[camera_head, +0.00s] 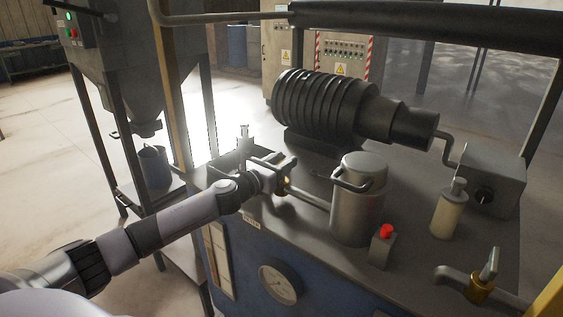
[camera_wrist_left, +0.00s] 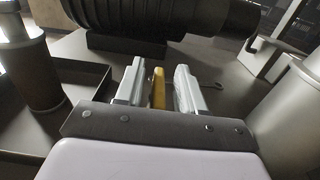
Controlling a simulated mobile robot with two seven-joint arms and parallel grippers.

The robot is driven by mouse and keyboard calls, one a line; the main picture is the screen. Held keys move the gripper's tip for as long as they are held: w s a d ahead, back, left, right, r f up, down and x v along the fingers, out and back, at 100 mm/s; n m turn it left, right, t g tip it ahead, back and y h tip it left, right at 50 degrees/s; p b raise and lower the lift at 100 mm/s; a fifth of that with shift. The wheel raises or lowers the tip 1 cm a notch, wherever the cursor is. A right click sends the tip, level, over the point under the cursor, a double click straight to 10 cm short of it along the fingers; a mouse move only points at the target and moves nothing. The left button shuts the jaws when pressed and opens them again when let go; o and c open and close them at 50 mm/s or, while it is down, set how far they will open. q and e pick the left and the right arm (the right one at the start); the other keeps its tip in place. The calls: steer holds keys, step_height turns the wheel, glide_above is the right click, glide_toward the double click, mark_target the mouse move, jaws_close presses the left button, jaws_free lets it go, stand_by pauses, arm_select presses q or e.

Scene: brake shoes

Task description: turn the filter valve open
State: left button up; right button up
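My left gripper (camera_head: 284,168) reaches over the machine's table, left of the metal canister. In the left wrist view its two fingers (camera_wrist_left: 160,88) stand apart, on either side of a narrow yellow bar (camera_wrist_left: 158,90), apparently the valve's handle. The bar is nearer the left finger, with a gap to the right finger; contact is unclear. In the head view the gripper hides most of the valve, and a pipe (camera_head: 310,198) runs from there to the canister (camera_head: 358,205). My right gripper is not in view.
A black ribbed cylinder (camera_head: 320,105) lies behind the gripper. A red button box (camera_head: 383,246), a pale bottle (camera_head: 449,210) and a brass valve with a grey lever (camera_head: 480,288) stand to the right. A brown cylinder (camera_wrist_left: 36,75) stands at left in the wrist view.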

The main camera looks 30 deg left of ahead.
arm_select(q)
jaws_close()
steer(key=shift+d+r+n+y+p, duration=0.15)
steer(key=shift+n+y+p, duration=1.25)
steer(key=shift+y, duration=0.8)
steer(key=n+y, duration=0.1)
steer(key=y, duration=0.1)
steer(key=n+g+y+p, duration=0.1)
steer(key=y, duration=0.1)
steer(key=shift+n+g, duration=0.3)
steer(key=shift+n, duration=0.1)
steer(key=n+g+y, duration=0.2)
steer(key=y, duration=0.1)
steer(key=shift+n+y, duration=0.3)
steer(key=shift+n+g+y+b, duration=0.5)
steer(key=shift+n+g+y, duration=1.2)
steer(key=shift+g+y, duration=0.2)
steer(key=shift+g, duration=0.3)
jaws_free()
